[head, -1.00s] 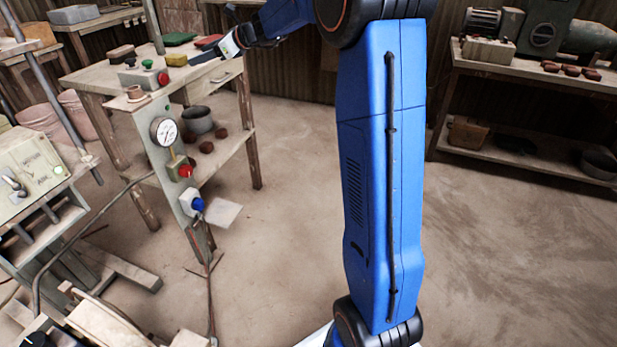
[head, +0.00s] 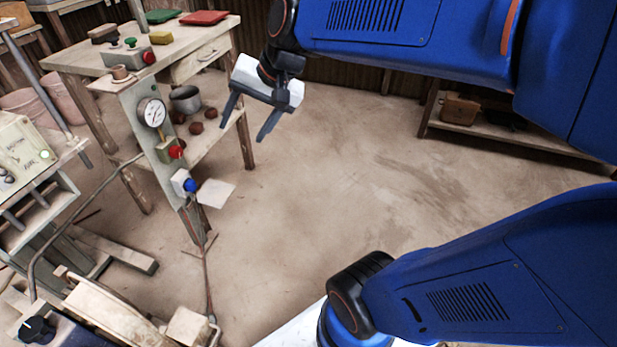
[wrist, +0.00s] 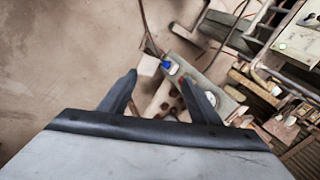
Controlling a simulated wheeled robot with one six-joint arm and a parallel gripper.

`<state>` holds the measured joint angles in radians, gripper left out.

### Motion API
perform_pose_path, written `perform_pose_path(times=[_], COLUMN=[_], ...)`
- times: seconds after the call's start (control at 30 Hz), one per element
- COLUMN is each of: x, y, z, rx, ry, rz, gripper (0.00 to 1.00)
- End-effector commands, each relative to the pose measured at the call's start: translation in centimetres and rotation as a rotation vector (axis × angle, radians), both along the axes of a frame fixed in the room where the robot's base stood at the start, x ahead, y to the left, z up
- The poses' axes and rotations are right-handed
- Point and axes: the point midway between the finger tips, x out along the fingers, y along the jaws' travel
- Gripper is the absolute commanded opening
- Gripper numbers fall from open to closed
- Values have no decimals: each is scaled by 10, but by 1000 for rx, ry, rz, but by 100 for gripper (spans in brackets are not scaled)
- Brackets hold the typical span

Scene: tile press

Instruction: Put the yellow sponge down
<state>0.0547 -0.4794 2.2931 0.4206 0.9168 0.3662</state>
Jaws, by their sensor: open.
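The yellow sponge (head: 160,38) lies on the wooden table's top (head: 185,55), behind the control box with the green and red buttons, in the head view. Nothing is touching it from above. My gripper (head: 244,128) is open and empty, in the air to the right of the table and apart from the sponge. In the wrist view, my gripper (wrist: 160,78) shows two spread fingers with nothing held between them. I cannot make out the sponge in the wrist view.
A control box (head: 130,57), a dark brush-like block (head: 104,33), a green cloth (head: 160,16) and a red cloth (head: 204,17) share the table top. A gauge post (head: 152,112) stands at its front. The floor (head: 300,200) to the right is open.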

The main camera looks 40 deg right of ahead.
Motion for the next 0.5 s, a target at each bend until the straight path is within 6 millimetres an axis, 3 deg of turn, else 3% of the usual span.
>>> perform_pose_path(times=[0.03, 0.2, 0.33, 0.5], x=[-22, -83, -118, -143], y=[-4, -26, -43, -57], z=[-8, -39, -60, -76], rx=[-62, -282, -421, -531], ry=[-12, -41, -48, -51], rz=[56, 246, 370, 467], gripper=[57, 57, 57, 57])
